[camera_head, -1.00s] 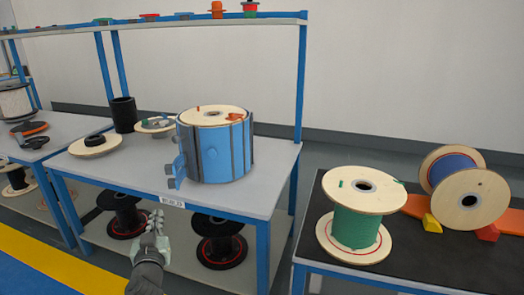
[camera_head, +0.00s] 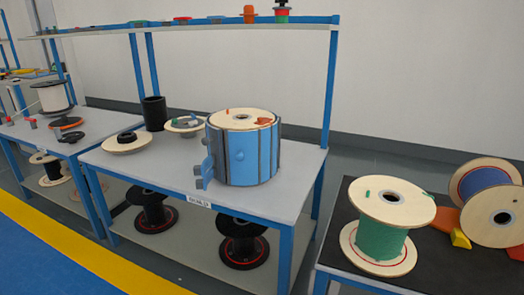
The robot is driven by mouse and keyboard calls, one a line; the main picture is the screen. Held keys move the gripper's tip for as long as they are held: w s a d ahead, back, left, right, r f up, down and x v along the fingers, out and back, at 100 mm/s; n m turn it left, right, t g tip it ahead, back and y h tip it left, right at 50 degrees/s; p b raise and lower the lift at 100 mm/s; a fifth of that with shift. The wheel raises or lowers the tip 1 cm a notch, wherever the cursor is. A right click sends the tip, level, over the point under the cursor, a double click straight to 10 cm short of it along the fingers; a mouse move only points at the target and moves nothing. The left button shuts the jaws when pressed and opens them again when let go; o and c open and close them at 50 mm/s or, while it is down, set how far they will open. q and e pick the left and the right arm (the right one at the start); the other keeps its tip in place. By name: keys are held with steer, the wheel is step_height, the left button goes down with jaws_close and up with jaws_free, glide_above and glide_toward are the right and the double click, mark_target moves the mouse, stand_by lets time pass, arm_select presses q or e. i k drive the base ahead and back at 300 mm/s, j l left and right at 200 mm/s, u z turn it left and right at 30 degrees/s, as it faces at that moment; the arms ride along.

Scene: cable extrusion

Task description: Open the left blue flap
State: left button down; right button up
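The blue-and-grey cylindrical casing (camera_head: 240,158) stands upright on the grey workbench, wrapped around a spool with a pale wooden top (camera_head: 243,119). A blue flap or latch piece (camera_head: 207,166) sticks out at the casing's left side, near the bench's front edge. Whether it is open or closed is hard to tell at this size. Neither of my grippers shows in the head view now.
The workbench (camera_head: 262,205) has free room left of the casing. A black cylinder (camera_head: 155,113) and wooden discs (camera_head: 127,142) stand farther left. A green spool (camera_head: 383,238) and a blue spool (camera_head: 485,195) are on the dark table at right.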

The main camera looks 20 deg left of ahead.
mark_target(214, 139)
steer(key=j+u, duration=0.1)
steer(key=j, duration=0.45)
steer(key=i+j+u, duration=0.1)
steer(key=j, duration=0.45)
steer(key=j+u, duration=0.1)
steer(key=j, duration=0.45)
steer(key=i, duration=0.05)
